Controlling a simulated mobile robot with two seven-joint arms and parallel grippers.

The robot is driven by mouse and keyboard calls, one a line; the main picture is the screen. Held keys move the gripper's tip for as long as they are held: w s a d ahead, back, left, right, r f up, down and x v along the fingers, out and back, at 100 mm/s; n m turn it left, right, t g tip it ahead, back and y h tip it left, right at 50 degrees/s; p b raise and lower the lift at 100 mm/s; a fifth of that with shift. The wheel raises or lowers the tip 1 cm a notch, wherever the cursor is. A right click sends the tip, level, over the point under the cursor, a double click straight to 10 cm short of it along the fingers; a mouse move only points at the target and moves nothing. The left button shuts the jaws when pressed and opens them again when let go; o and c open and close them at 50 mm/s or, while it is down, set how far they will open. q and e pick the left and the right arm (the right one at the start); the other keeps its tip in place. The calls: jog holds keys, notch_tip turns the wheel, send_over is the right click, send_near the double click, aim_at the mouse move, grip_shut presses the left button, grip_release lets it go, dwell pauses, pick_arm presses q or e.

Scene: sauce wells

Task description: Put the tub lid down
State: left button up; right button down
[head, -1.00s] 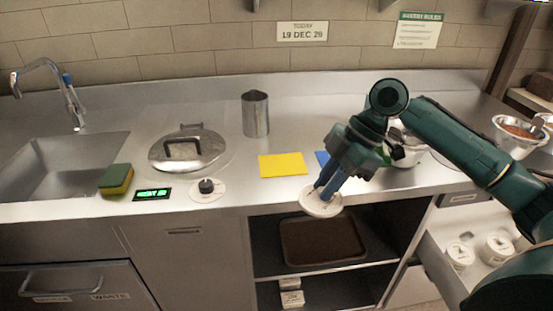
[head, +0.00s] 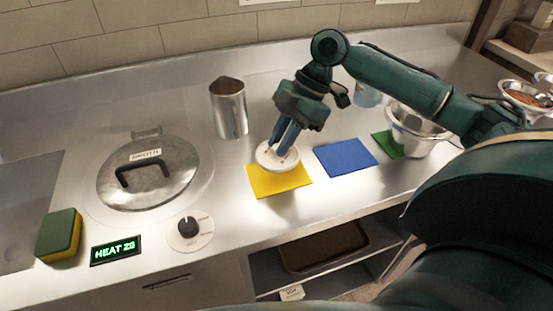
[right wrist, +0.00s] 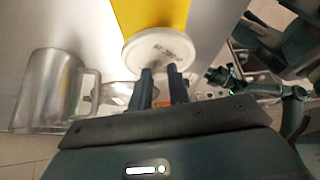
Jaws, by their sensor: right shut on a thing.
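The tub lid (head: 270,160) is a white round disc. My right gripper (head: 283,146) is shut on it and holds it over the far part of the yellow mat (head: 280,184) on the steel counter. I cannot tell whether the lid touches the mat. In the right wrist view the lid (right wrist: 158,50) sits at the fingertips (right wrist: 158,76), with faint lettering on its face, and the yellow mat (right wrist: 135,14) shows beyond it. My left gripper is not in view.
A steel pitcher (head: 229,110) stands behind left of the lid. A blue mat (head: 346,157) lies to the right, then a green mat (head: 386,144) with a steel bowl (head: 416,130). A lidded pot (head: 148,180), heat knob (head: 188,228) and sponge (head: 58,236) are on the left.

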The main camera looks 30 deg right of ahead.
aim_at(281, 173)
jog(key=shift+f, duration=3.1)
jog(key=c, duration=1.3)
grip_release()
jog(key=v, duration=1.2)
jog(key=shift+r, duration=0.1)
